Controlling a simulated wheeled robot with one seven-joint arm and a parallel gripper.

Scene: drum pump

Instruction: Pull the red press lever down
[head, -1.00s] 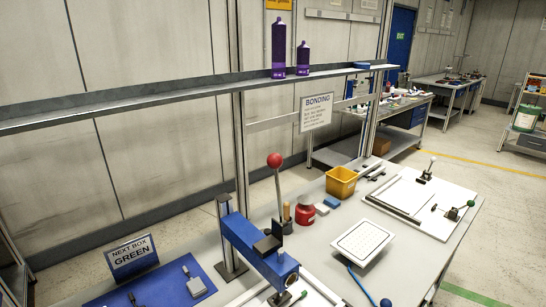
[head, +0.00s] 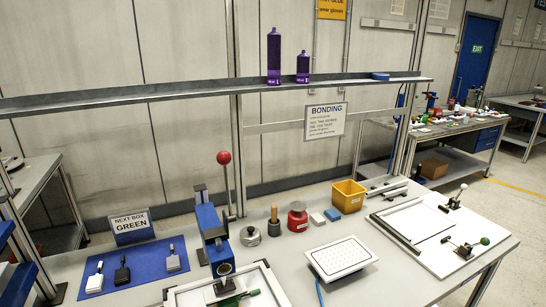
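The red press lever is a grey rod with a red ball (head: 224,158) on its end. It stands nearly upright at the right side of the blue press (head: 211,229). The press is on the grey workbench, left of the middle of the head view. Its lower front, at the bottom of the view, has a dark round end above a white-framed fixture (head: 262,279). My gripper is not in view, and nothing touches the lever.
Right of the press stand a grey metal pot (head: 250,237), a red container (head: 298,217), a yellow bin (head: 348,196) and a white perforated plate (head: 341,257). A blue mat (head: 134,271) with several small tools lies left. A metal shelf (head: 130,98) crosses above.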

